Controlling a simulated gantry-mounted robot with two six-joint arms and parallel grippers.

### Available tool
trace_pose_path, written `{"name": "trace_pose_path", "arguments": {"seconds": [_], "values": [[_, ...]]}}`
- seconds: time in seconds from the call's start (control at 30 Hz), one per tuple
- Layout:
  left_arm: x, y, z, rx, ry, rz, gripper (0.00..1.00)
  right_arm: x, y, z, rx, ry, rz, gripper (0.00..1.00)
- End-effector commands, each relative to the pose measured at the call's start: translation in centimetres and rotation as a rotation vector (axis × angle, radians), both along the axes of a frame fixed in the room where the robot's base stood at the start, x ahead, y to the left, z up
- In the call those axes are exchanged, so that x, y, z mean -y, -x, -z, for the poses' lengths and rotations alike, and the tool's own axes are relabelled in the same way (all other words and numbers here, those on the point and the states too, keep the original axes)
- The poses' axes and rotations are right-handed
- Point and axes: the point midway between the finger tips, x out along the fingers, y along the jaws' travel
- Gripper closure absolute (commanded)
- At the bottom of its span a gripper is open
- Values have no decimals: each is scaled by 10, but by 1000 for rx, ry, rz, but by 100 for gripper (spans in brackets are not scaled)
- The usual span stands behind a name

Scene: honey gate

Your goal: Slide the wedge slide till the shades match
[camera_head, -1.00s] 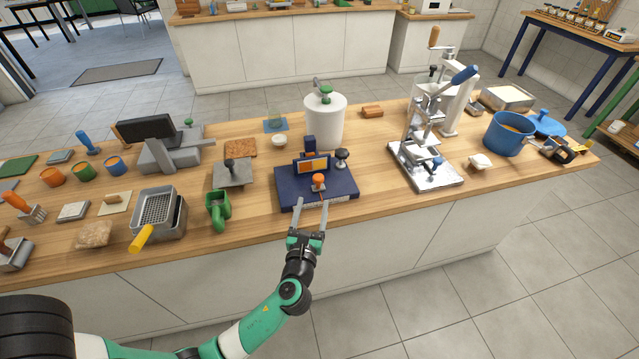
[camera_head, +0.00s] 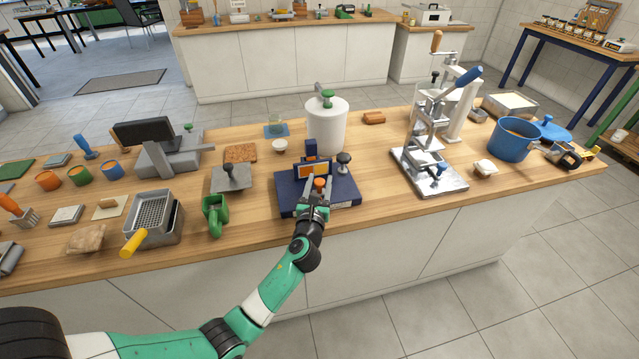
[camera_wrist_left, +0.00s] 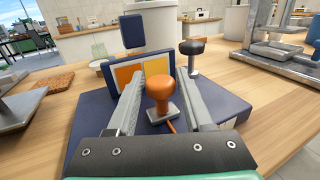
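The shade-matching device is a dark blue base (camera_head: 344,193) on the wooden counter, with an upright panel (camera_head: 313,170). In the left wrist view the panel shows two shades side by side, a darker orange patch (camera_wrist_left: 127,74) and a paler yellow-orange patch (camera_wrist_left: 157,66). An orange knob (camera_wrist_left: 159,90) on a small grey plate stands in front of the panel; I take it for the wedge slide's handle. My left gripper (camera_head: 317,194) is open, with its fingers on either side of the orange knob. Contact with the knob is not clear. My right gripper is not in view.
A black knob (camera_head: 343,160) stands at the base's right rear. A white canister (camera_head: 326,125) is behind. A green-handled item (camera_head: 215,215) and a grey plate with a knob (camera_head: 232,178) are to the left. A metal press (camera_head: 432,170) is to the right.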

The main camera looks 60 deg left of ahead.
Motion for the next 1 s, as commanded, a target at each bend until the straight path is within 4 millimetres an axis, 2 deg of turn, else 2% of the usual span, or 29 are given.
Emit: {"name": "trace_pose_path", "arguments": {"seconds": [0.03, 0.27, 1.0], "values": [[0, 0, 0, 0, 0, 0, 60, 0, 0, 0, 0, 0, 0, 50], [0, 0, 0, 0, 0, 0, 100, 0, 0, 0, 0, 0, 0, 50], [0, 0, 0, 0, 0, 0, 100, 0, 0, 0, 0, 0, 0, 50]]}}
